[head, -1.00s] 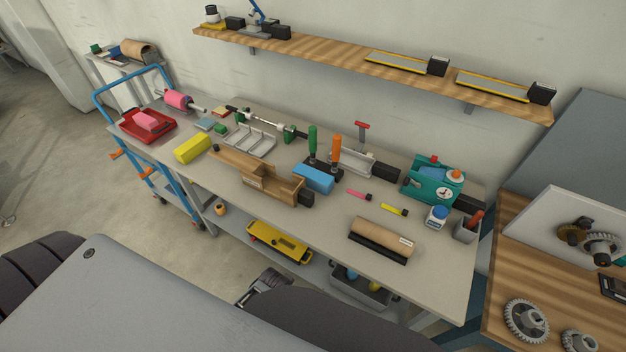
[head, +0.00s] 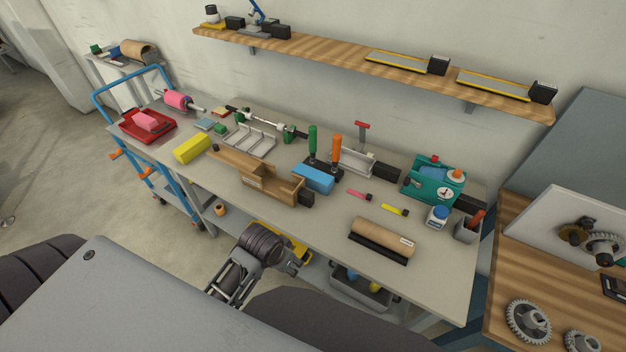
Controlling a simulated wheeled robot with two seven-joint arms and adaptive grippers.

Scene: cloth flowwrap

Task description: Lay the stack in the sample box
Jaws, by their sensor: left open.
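A pink folded-looking block (head: 146,120), which may be the stack, lies in a red tray (head: 160,136) at the left end. A light wooden open box (head: 232,168) with a small label on its front, which may be the sample box, sits at the bench's front edge. I cannot tell for sure which things are the stack and the sample box. My left gripper (head: 223,291) is open and empty, low in front of the bench, below the wooden box and apart from it. My right gripper is not in view.
A blue block (head: 314,178) stands right of the wooden box and a yellow block (head: 192,148) left of it. A brown roll (head: 382,235) lies at the front right of the bench (head: 330,222). A blue-framed trolley (head: 150,165) stands at the left.

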